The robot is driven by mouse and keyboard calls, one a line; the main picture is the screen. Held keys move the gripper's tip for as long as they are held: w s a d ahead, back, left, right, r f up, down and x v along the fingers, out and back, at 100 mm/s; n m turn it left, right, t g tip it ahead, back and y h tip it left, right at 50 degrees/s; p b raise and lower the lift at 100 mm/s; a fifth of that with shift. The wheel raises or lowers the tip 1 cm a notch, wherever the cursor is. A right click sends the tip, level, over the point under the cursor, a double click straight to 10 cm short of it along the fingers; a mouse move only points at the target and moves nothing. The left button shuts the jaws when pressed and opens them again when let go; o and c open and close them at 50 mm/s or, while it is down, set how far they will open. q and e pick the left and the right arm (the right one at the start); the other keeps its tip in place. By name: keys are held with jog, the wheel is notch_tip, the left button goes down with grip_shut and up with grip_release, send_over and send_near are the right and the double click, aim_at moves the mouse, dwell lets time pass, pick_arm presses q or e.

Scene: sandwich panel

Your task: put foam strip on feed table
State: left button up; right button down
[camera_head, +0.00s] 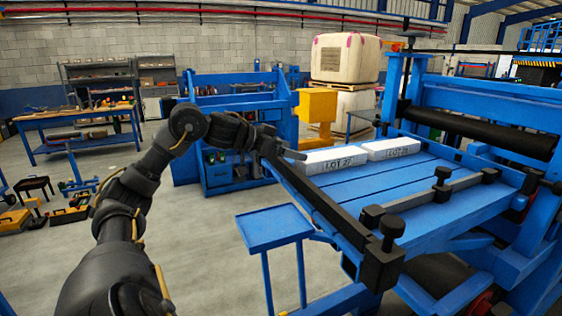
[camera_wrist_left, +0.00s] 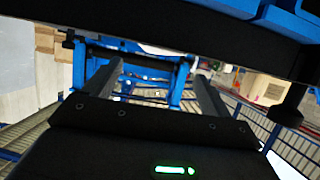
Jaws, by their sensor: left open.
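Two white foam strips lie end to end near the far left edge of the blue feed table (camera_head: 445,215) in the head view. The nearer strip (camera_head: 335,161) is marked LOT 27, and the farther strip (camera_head: 392,149) has a similar label. My left gripper (camera_head: 297,154) is beside the left end of the nearer strip, close to the table's corner. I cannot tell from this view whether it touches the strip. In the left wrist view its two fingers (camera_wrist_left: 155,85) are apart with nothing between them. My right gripper is out of view.
A black rail (camera_head: 325,205) runs along the table's left edge. A black roller (camera_head: 480,134) and blue frame stand at the right. A small blue side stand (camera_head: 273,228) is empty. A blue cabinet (camera_head: 228,172) stands behind my left arm.

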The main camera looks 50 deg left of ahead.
pick_arm(q)
jog(key=shift+b+v, duration=0.55)
jog(key=shift+v, duration=0.3)
jog(key=shift+s+a+r, duration=0.15)
jog(key=shift+s+r, duration=0.15)
jog(key=shift+s, duration=0.1)
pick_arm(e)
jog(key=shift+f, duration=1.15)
pick_arm(q)
jog(key=shift+f, duration=0.1)
